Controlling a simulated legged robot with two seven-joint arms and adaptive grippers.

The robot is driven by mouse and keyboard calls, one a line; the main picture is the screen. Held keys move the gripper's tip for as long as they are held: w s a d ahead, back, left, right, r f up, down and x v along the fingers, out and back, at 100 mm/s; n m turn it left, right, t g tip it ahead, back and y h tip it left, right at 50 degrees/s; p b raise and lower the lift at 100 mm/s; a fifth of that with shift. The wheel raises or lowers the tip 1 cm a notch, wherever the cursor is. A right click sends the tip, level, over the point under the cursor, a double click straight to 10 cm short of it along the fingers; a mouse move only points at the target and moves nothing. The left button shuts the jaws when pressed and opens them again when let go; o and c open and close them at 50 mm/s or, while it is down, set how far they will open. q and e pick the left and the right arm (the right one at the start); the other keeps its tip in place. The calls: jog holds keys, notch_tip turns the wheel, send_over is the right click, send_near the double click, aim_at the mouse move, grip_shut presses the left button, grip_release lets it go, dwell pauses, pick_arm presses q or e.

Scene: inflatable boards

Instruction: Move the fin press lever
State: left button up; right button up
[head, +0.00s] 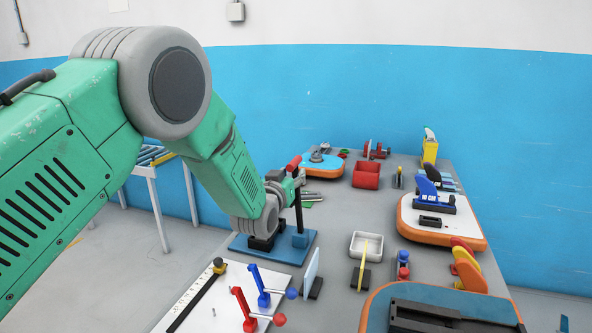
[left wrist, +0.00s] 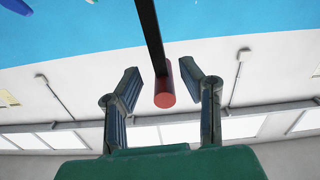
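The fin press stands on a blue base plate (head: 297,257) on the table, partly hidden behind my left arm. Its lever is a black bar (head: 298,212) standing nearly upright, with a red handle (head: 293,163) at the top. My left gripper (head: 287,181) is at the lever's top, by the red handle. In the left wrist view the gripper (left wrist: 161,73) is open, with one finger on each side of the red handle (left wrist: 164,92). Gaps show between the handle and both fingers. The right gripper is not in view.
Two red and blue lever clamps (head: 265,296) stand on a white board in front of the press. A white tray (head: 366,246) and a red bin (head: 366,175) lie to the right. An orange-edged board (head: 437,238) is further right. Grey table shows between them.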

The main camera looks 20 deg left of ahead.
aim_at(295, 169)
pick_arm(q)
jog(key=shift+w, duration=1.75)
jog(key=shift+r, duration=0.1)
grip_shut()
